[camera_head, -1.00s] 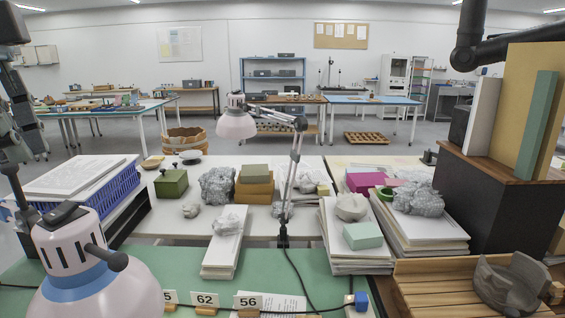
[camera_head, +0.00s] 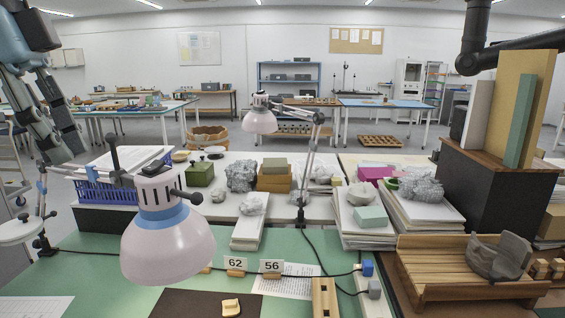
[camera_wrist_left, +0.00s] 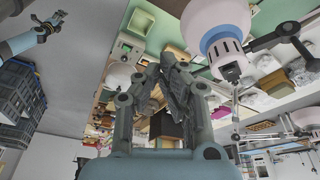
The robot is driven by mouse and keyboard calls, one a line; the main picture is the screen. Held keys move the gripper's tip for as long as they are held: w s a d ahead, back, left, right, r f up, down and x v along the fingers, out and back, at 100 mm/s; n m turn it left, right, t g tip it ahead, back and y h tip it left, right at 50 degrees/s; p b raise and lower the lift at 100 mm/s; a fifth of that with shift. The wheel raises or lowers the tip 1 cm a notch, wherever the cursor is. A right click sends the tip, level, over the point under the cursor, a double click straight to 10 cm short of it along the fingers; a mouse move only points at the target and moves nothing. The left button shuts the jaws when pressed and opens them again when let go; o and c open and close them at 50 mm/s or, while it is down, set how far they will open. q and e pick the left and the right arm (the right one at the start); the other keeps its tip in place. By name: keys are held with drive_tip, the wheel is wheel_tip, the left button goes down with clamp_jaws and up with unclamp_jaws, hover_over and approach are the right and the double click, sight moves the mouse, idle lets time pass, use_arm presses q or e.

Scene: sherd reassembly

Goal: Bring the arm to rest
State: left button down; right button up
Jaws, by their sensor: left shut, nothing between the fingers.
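My left gripper (camera_head: 66,148) hangs in the air at the upper left of the head view, its dark grey fingers pointing down. It is shut and empty, well clear of the green bench top. The left wrist view shows the same gripper (camera_wrist_left: 168,65) with its fingers together and nothing between them. A blue-grey arm end (camera_wrist_left: 47,27) shows small at the upper left of the wrist view; its jaws are too small to read. A grey curved sherd piece (camera_head: 499,258) sits on a slatted wooden tray (camera_head: 425,290). A small tan sherd (camera_head: 230,307) lies on a dark brown mat (camera_head: 180,303).
A white lamp (camera_head: 168,245) with a blue band stands in the left foreground, near my left gripper. A blue crate (camera_head: 105,193) is behind it. Number cards (camera_head: 271,266) and paper lie on the green bench top (camera_head: 90,265). A dark cabinet (camera_head: 495,195) stands at the right.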

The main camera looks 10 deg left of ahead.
use_arm(q)
drive_tip(key=w+d+n+t+h, duration=0.25)
drive_tip(key=w+t+h, duration=0.35)
drive_tip(key=w+t, duration=0.3)
drive_tip(key=s+a+f+n+t+y, duration=0.3)
drive_tip(key=a+f+n+t+y, duration=0.1)
drive_tip(key=a+f+n+y, duration=0.4)
drive_tip(key=s+f+g+y, duration=0.45)
drive_tip(key=s+f, duration=0.45)
drive_tip(key=f, duration=0.4)
drive_tip(key=s+d+f+g+h, duration=0.3)
drive_tip(key=s+d+f+g, duration=0.45)
drive_tip(key=s+f, duration=0.2)
drive_tip(key=s+a+f+b, duration=0.15)
drive_tip(key=f+b, duration=0.35)
drive_tip(key=f, duration=1.3)
drive_tip(key=s+a+f+b, duration=0.1)
drive_tip(key=s+f+b, duration=0.25)
drive_tip(key=f, duration=1.45)
drive_tip(key=s+f+g+b, duration=0.1)
drive_tip(key=s+f+b, duration=0.5)
drive_tip(key=s+f, duration=1)
wheel_tip(320, 180, down, 3)
drive_tip(key=shift+a+r+g, duration=0.1)
drive_tip(key=shift+a+g, duration=0.1)
drive_tip(key=shift+g, duration=0.2)
